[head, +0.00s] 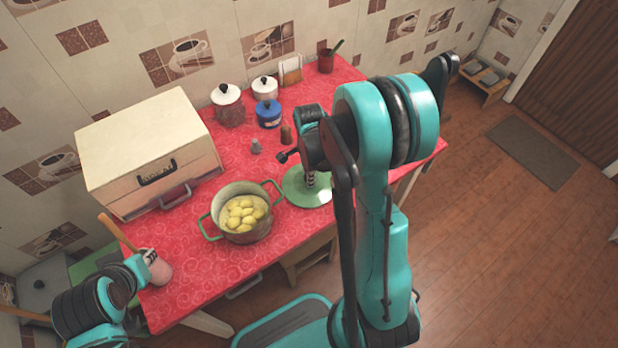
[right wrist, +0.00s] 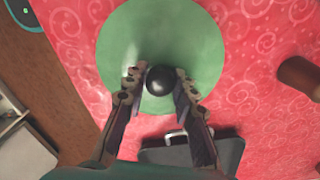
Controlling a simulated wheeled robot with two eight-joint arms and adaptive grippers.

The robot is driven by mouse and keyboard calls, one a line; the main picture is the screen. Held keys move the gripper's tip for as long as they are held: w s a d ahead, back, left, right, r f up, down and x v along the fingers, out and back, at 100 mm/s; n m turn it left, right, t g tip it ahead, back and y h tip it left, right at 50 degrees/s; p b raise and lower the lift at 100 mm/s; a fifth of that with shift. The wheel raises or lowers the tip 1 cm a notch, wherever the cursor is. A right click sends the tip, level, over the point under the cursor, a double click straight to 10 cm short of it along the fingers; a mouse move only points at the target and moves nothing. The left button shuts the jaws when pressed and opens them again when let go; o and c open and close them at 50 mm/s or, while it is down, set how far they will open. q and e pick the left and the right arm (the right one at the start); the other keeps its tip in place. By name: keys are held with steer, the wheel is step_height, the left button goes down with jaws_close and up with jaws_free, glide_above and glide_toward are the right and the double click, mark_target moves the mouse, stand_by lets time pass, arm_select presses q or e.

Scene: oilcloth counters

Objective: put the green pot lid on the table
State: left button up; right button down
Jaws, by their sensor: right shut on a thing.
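The green pot lid (head: 296,190) is a round disc at the right of the pot, over the red tablecloth. In the right wrist view the lid (right wrist: 160,25) lies under my right gripper (right wrist: 160,76), with its black knob (right wrist: 160,82) between the two fingers. My right gripper (head: 310,178) is shut on the knob; the arm hides part of the lid. The lid looks flat and at or very near the table; I cannot tell whether it touches. The table (head: 205,283) has a red patterned cloth. My left gripper (head: 150,258) is at the table's left end, its fingers too small to judge.
An uncovered green pot (head: 232,237) with yellow potatoes stands just left of the lid. A bread box (head: 150,150), white-lidded canisters (head: 228,107), a blue pot (head: 268,113) and a brown shaker (head: 286,134) stand behind.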

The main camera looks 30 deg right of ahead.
steer(key=shift+f, duration=0.15)
steer(key=c, duration=1.2)
jaws_free()
